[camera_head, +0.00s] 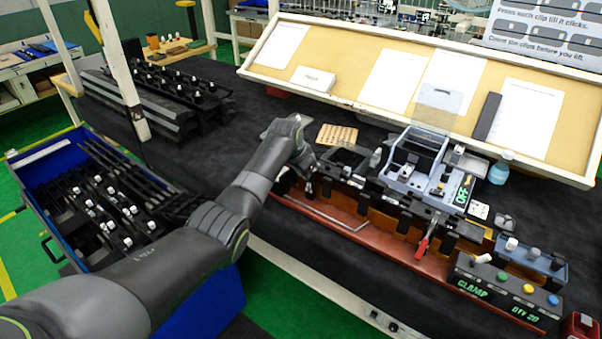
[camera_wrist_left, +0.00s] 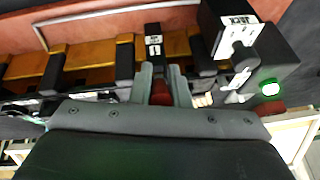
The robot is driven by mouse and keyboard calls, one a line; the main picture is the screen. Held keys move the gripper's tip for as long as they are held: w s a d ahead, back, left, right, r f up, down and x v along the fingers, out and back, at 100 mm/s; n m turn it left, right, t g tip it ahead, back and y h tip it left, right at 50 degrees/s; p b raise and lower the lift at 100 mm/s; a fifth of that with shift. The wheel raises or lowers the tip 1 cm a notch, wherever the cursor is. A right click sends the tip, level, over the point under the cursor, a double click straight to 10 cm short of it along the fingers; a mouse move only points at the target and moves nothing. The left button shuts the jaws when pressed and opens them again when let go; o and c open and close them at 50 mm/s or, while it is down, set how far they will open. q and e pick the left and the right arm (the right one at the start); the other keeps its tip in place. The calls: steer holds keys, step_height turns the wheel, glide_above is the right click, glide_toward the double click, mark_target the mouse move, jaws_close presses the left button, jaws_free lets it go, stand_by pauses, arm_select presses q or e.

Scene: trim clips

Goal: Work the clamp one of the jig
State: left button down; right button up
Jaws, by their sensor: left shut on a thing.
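The jig is a long fixture with a red-brown base (camera_head: 372,236), amber blocks and black clamps along the bench's front edge. My left gripper (camera_head: 309,190) is at its left end. In the left wrist view my left gripper (camera_wrist_left: 160,84) is shut on a red handle (camera_wrist_left: 161,94), mostly hidden between the fingers. Just beyond it stands a black clamp block (camera_wrist_left: 153,45) with white labels, one seeming to read 1. Another red clamp handle (camera_head: 422,246) hangs down at the jig's middle, apart from my gripper. My right gripper is not in view.
A black box (camera_wrist_left: 262,62) with a green light stands close right of the left gripper. A grey unit (camera_head: 400,175) with an OFF display sits behind the jig. A CLAMP counter box (camera_head: 505,292) is at right. A blue bin (camera_head: 40,165) of trim parts stands left.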

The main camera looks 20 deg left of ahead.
arm_select(q)
steer(key=shift+w+r+g, duration=0.15)
steer(key=shift+w+g, duration=0.05)
steer(key=shift+g, duration=0.4)
stand_by(0.3)
steer(key=c, duration=1.4)
jaws_free()
steer(key=shift+d, duration=0.1)
steer(key=shift+v, duration=0.75)
steer(key=b+v, duration=0.1)
steer(key=v, duration=0.7)
steer(key=b+v, duration=0.2)
steer(key=v, duration=0.6)
steer(key=shift+d, duration=0.25)
